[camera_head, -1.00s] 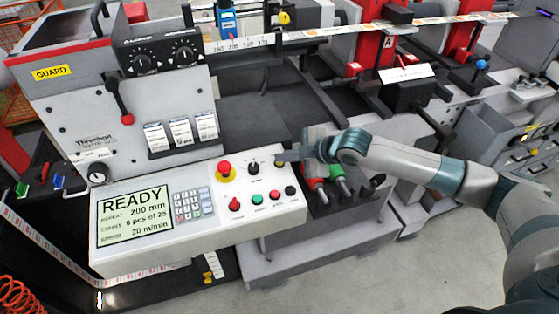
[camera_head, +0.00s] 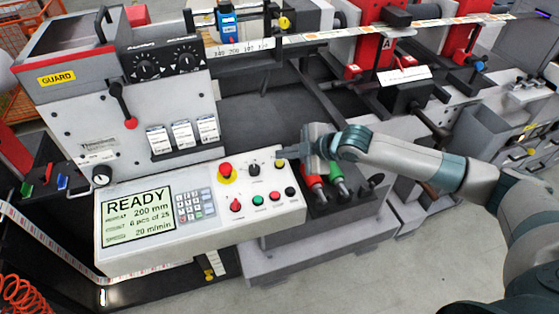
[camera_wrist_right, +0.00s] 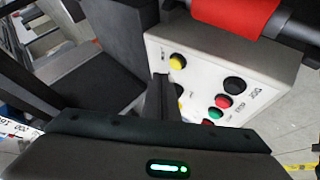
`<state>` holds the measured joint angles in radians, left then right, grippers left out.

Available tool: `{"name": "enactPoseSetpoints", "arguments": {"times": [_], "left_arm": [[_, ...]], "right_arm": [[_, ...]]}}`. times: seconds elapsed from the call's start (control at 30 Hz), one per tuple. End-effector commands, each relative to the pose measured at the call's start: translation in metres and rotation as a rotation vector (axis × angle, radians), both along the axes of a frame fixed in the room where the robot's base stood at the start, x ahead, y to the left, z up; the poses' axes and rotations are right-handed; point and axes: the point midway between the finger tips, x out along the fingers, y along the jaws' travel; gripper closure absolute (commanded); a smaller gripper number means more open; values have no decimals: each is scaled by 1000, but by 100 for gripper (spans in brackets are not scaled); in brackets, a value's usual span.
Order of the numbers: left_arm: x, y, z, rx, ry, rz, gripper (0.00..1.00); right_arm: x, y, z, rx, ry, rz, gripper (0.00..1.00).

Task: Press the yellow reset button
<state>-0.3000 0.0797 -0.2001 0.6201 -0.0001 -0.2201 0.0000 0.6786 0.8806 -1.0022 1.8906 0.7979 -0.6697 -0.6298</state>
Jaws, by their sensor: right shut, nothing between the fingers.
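The yellow reset button (camera_head: 279,163) is at the top right of the white control panel (camera_head: 250,217). It also shows in the right wrist view (camera_wrist_right: 177,62), unobstructed, just beyond and to the right of the fingertips. My right gripper (camera_head: 281,154) is shut and empty, its tips close to the button at the panel's upper edge. In the right wrist view the shut fingers (camera_wrist_right: 160,80) point toward the panel, slightly left of the button. I see a gap between them there. My left gripper is not in view.
The panel also carries a red emergency stop (camera_head: 226,169) on a yellow base, a black selector knob (camera_head: 253,168), a row of small buttons and a screen (camera_head: 137,216) reading READY. Red and green handles (camera_head: 338,185) stand right of the panel, below my right wrist.

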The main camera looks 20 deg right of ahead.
Motion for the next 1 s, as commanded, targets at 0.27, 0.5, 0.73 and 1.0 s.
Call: {"name": "enactPoseSetpoints", "arguments": {"times": [0.27, 0.5, 0.73, 1.0], "left_arm": [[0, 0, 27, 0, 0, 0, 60], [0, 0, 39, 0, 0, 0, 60], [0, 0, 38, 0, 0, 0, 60], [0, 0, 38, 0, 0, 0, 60]], "right_arm": [[-4, 0, 28, -1, 0, 1, 100], [-6, 0, 41, -1, 0, 1, 100], [-6, 0, 40, 0, 0, 0, 100], [-6, 0, 40, 0, 0, 0, 100]]}}
